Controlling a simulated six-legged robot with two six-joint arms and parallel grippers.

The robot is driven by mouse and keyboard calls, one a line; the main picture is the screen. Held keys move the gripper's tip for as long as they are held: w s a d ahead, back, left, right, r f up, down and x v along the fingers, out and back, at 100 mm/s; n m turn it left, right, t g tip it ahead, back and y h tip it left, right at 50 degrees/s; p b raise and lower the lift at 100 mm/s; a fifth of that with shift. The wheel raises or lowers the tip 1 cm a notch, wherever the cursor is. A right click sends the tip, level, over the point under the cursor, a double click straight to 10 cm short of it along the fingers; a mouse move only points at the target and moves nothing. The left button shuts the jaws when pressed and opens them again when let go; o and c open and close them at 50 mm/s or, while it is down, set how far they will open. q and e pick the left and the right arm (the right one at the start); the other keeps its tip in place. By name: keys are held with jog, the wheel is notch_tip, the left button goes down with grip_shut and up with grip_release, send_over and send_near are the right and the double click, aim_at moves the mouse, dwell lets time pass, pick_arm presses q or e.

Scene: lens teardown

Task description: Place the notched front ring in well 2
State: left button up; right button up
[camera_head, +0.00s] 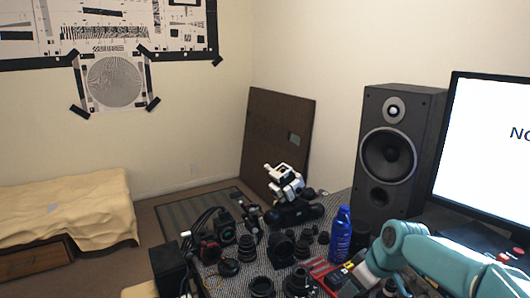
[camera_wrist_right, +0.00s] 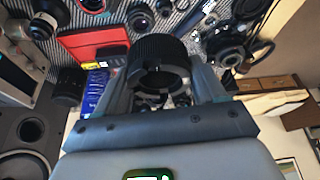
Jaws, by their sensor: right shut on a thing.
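My right gripper (camera_wrist_right: 160,88) is shut on a black ribbed ring (camera_wrist_right: 158,48), which sits between its two fingers in the right wrist view. The ring is held above the cluttered table. My left gripper is not in view.
Several black lens parts (camera_head: 247,247) crowd the patterned table. A blue bottle (camera_head: 341,234) stands near the right arm, beside a red item (camera_head: 322,268). A speaker (camera_head: 388,150) and a monitor (camera_head: 490,150) stand behind. A white device (camera_head: 285,184) stands at the far edge.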

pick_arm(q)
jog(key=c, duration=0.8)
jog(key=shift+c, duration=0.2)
pick_arm(e)
jog(key=s+a+f+m+h, duration=0.2)
jog(key=s+f+m, duration=0.5)
jog(key=s, duration=0.6)
jog(key=shift+s+f+t+h, duration=0.2)
jog(key=shift+f+t+h, duration=0.15)
jog(key=shift+f, duration=0.25)
